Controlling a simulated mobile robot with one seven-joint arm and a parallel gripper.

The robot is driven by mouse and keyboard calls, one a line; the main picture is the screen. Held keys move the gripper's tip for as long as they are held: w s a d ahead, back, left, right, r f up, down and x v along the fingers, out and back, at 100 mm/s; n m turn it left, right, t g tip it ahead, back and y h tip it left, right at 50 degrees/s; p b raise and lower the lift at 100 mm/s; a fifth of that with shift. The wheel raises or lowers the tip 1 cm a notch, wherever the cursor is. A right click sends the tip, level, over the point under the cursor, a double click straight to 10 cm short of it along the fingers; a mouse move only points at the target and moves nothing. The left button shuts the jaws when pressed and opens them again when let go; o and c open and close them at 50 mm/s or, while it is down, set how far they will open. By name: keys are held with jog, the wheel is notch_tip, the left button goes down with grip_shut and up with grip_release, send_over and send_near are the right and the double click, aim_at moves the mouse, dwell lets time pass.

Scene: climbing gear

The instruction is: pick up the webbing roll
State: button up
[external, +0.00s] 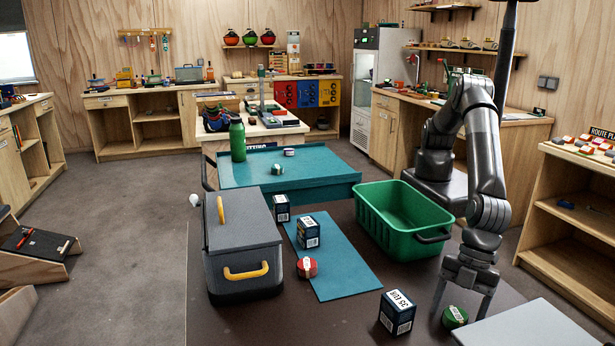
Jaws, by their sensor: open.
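A small round green roll (454,317) with a pale label lies on the dark table at the lower right. My gripper (460,312) points down over it with its fingers apart, one on each side of the roll in this view. I cannot tell whether either finger touches it. A red roll (307,267) with a pale band lies on the blue-green mat (346,275). Both look like rolls of webbing, and I cannot tell from the picture which one the task names.
A dark labelled box (397,312) stands just left of my gripper. A green crate (372,222) is behind it, and a pale grey board (525,325) lies to the right. Two more boxes stand near the mat. A grey case (240,245) with yellow handles is at left.

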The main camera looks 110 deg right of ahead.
aim_at(454, 318)
jog(key=shift+c, duration=0.5)
jog(key=c, duration=1)
jog(key=shift+r, duration=0.1)
notch_tip(454, 318, up, 4)
jog(key=shift+r, duration=0.1)
jog(key=w+d+r, duration=0.1)
jog(key=d+r, duration=0.1)
jog(key=d, duration=0.1)
jog(key=w+d+r, duration=0.2)
jog(key=d, duration=0.2)
jog(key=w+d+r, duration=0.1)
jog(key=d+r, duration=0.1)
jog(key=d, duration=0.1)
jog(key=shift+w+d+r, duration=0.3)
jog(key=shift+d+r, duration=0.1)
